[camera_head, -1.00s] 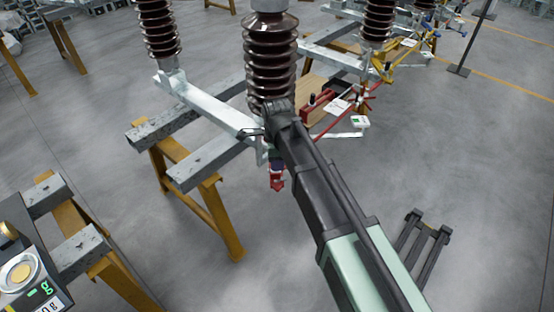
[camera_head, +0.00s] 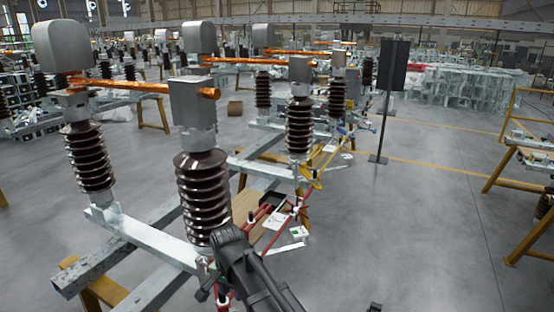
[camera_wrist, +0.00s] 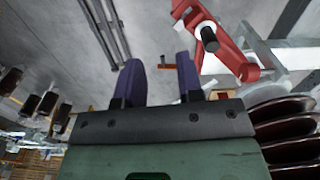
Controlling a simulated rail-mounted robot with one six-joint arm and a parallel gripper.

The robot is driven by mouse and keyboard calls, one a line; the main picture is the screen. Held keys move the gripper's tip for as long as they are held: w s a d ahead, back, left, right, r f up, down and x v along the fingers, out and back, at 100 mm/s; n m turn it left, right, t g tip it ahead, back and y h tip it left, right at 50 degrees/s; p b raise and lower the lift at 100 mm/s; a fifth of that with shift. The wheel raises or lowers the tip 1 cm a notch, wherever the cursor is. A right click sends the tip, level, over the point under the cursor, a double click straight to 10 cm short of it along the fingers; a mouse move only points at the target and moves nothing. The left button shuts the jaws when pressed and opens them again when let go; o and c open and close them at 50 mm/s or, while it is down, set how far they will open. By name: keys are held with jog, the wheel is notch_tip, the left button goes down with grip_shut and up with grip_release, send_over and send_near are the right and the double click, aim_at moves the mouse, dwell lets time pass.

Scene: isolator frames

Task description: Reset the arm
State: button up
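My gripper shows in the wrist view (camera_wrist: 158,68) with two purple fingers standing apart and nothing between them. A red clamp-like part (camera_wrist: 238,60) with a dark round end is just right of the fingers and looks apart from them. In the head view my dark arm rises from the bottom centre in front of the isolator frame. My fingers cannot be made out there.
A brown ribbed insulator (camera_head: 203,195) stands right behind my arm, and another (camera_head: 90,158) is to its left. A steel beam (camera_head: 140,235) runs below them. A dark panel (camera_head: 392,66) stands further back. The floor (camera_head: 400,220) at right is clear.

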jog(key=s+d+n, duration=0.2)
jog(key=s+d, duration=0.2)
jog(key=d, duration=1.1)
jog(key=s+d+n, duration=0.2)
jog(key=s+d, duration=0.2)
jog(key=d, duration=1.1)
jog(key=shift+d, duration=0.35)
